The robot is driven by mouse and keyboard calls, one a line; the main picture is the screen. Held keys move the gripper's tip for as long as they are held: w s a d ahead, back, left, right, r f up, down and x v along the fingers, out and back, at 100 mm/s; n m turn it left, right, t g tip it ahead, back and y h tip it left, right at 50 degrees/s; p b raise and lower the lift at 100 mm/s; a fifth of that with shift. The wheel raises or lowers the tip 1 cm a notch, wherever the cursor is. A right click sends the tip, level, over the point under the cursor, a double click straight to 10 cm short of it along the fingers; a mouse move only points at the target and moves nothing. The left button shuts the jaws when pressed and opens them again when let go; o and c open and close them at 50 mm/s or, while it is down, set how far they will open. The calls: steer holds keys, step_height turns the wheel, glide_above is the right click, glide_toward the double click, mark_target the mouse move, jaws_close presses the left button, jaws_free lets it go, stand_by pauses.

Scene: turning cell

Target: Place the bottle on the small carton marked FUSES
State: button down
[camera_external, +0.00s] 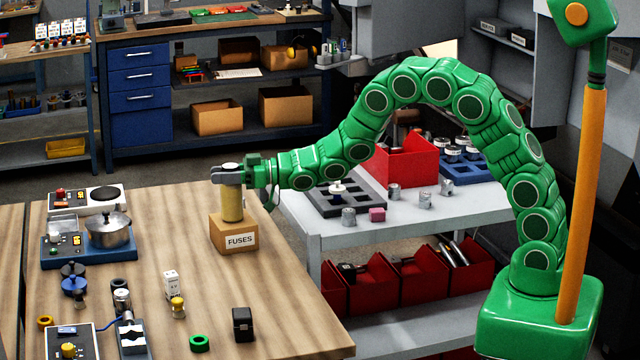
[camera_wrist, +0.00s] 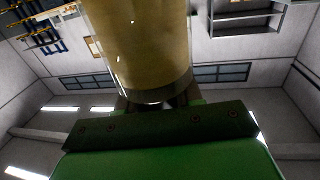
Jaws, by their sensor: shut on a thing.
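The bottle (camera_external: 232,204) is a yellowish cylinder with a dark top. It stands upright at the top of the small carton marked FUSES (camera_external: 240,240), on the wooden table. Whether its base touches the carton or hangs just above it, I cannot tell. My gripper (camera_external: 230,172) comes in from the right and is shut on the bottle near its top. In the wrist view the bottle (camera_wrist: 140,45) fills the upper middle, in front of my gripper (camera_wrist: 160,103); the carton does not show there.
The wooden table (camera_external: 285,290) has free room around the carton. A grey cart (camera_external: 470,215) with red bins stands right.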

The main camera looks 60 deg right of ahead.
steer(key=c, duration=0.8)
jaws_free()
steer(key=shift+o, duration=0.2)
steer(key=shift+r, duration=0.1)
steer(key=v, duration=1.2)
